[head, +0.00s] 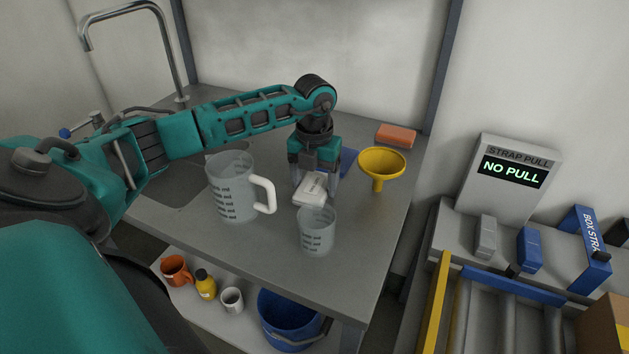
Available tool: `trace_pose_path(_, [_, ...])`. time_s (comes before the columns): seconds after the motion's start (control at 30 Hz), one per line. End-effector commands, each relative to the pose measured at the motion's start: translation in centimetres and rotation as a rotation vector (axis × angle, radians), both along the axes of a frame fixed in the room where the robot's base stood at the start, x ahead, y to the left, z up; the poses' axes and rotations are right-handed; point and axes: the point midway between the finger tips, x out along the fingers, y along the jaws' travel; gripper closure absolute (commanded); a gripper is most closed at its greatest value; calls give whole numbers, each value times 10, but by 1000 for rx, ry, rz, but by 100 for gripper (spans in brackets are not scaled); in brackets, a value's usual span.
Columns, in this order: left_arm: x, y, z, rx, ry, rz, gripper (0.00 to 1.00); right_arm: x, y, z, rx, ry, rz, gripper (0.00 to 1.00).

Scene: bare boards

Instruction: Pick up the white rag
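The white rag (310,194) is a small folded white piece on the grey worktop, between the large measuring jug and the small clear beaker. My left gripper (315,190) points down right at the rag, with its fingers spread wide to either side of it. The fingers look open, and I see no clear grip on the rag. The gripper and the beaker's rim hide parts of the rag's edges. My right gripper is not in view.
Close around stand the large measuring jug (232,190), the beaker (317,232) and a yellow funnel (382,163). A blue item (348,160) lies partly behind the gripper. An orange sponge (396,135) lies further back. The worktop's front is clear.

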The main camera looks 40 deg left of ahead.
Motion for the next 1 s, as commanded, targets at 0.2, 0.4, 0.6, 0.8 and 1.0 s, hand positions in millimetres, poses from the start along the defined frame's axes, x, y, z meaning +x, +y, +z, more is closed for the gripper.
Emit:
trace_pose_path(0.2, [0, 0, 0, 0, -1, 0, 48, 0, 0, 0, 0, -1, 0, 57])
trace_pose_path(0.4, [0, 0, 1, 0, -1, 0, 61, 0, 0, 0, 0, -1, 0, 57])
trace_pose_path(0.6, [0, 0, 2, 0, -1, 0, 61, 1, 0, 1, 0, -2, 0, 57])
trace_pose_path(0.8, [1, 1, 16, 1, -5, 0, 61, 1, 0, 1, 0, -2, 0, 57])
trace_pose_path(1.0, [1, 1, 54, 1, -7, 0, 61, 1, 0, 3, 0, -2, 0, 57])
